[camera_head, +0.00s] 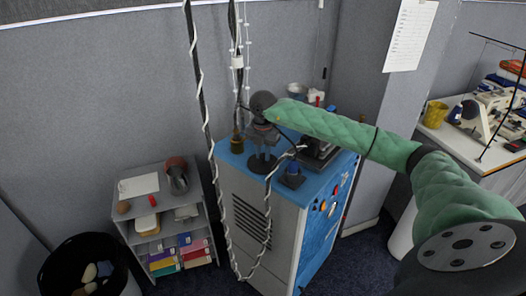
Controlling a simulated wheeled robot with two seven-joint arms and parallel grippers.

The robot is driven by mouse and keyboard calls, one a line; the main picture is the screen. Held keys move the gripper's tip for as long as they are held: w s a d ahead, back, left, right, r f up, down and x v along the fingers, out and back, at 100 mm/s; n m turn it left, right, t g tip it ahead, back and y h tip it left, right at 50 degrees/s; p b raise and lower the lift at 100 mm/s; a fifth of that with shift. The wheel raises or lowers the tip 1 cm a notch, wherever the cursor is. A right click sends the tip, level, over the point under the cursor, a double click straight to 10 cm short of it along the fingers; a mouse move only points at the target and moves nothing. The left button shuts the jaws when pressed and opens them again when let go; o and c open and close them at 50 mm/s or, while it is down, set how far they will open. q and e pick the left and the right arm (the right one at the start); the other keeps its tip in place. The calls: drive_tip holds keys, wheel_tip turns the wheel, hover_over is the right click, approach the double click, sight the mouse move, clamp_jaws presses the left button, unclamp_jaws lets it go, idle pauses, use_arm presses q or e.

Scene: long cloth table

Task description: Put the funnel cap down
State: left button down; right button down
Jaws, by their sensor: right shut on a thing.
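My right arm, in a green quilted sleeve, reaches in from the right over the blue-topped cabinet (236,158). My right gripper (263,130) is at the sleeve's far end, above the left part of the cabinet top. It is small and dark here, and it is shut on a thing. A dark rounded piece (262,101) shows at the sleeve's end; I cannot tell whether it is the funnel cap or part of my wrist. A dark shape (262,163) is directly below the gripper on the blue top; I cannot tell whether they touch. My left gripper is not in view.
A dark blue knob-like object (293,176) and a dark device (318,150) stand on the cabinet top. White-wrapped cables hang in front of the cabinet. A grey shelf (128,222) and a black bin (55,257) are at left. A cluttered white table (465,150) is at right.

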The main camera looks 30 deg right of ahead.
sight(263, 155)
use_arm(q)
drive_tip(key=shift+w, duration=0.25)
use_arm(e)
drive_tip(key=shift+f, duration=0.1)
drive_tip(key=c, duration=1.2)
unclamp_jaws()
drive_tip(key=shift+c, duration=0.2)
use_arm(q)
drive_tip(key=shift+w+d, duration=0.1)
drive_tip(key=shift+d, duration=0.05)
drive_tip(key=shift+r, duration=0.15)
use_arm(e)
drive_tip(key=shift+r, duration=0.2)
drive_tip(key=shift+r+b, duration=0.1)
drive_tip(key=shift+b, duration=0.2)
wheel_tip(263, 155, up, 4)
drive_tip(key=b, duration=0.2)
drive_tip(key=shift+r+b, duration=0.15)
drive_tip(key=shift+b, duration=0.2)
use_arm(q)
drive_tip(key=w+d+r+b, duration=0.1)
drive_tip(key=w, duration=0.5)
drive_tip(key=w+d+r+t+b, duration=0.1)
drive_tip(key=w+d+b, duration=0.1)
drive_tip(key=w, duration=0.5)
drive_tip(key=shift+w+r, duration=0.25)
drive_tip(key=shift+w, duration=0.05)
use_arm(e)
wheel_tip(263, 155, up, 7)
drive_tip(key=shift+r, duration=0.2)
